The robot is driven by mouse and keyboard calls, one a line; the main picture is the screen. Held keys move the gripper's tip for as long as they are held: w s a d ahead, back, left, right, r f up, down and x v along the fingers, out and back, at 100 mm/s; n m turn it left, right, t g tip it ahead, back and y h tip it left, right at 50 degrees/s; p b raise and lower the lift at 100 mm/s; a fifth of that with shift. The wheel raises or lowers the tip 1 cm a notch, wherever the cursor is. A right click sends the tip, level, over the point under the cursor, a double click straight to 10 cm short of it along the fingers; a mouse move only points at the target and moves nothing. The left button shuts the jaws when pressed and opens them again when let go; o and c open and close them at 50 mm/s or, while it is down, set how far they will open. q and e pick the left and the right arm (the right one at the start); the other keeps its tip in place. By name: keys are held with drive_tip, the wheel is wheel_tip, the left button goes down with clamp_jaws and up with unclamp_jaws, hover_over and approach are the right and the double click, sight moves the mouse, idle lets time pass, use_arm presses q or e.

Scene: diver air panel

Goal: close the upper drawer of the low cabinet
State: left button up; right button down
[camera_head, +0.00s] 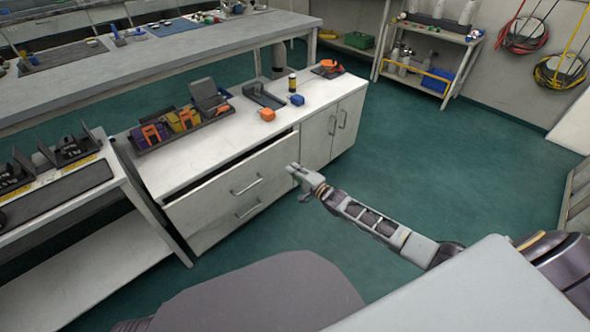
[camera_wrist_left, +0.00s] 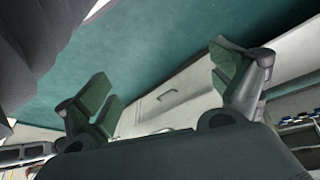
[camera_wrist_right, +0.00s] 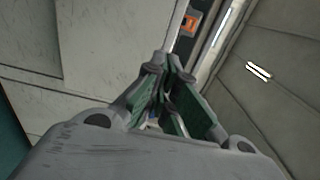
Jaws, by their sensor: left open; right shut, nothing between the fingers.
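The low cabinet (camera_head: 214,240) stands left of centre in the head view.
The cabinet's double doors (camera_head: 332,125) right of the drawers are closed. On the worktop are a tray of tools (camera_head: 180,125), an orange item (camera_head: 267,115) and a blue item (camera_head: 297,100). A bench (camera_head: 75,200) adjoins at left. Green floor (camera_head: 440,160) is clear at right.

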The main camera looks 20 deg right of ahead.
use_arm(q)
drive_tip(key=shift+a+r, duration=0.1)
drive_tip(key=shift+r, duration=0.15)
use_arm(e)
drive_tip(key=shift+s+d, duration=0.1)
drive_tip(key=shift+s, duration=0.25)
use_arm(q)
drive_tip(key=shift+c, duration=0.3)
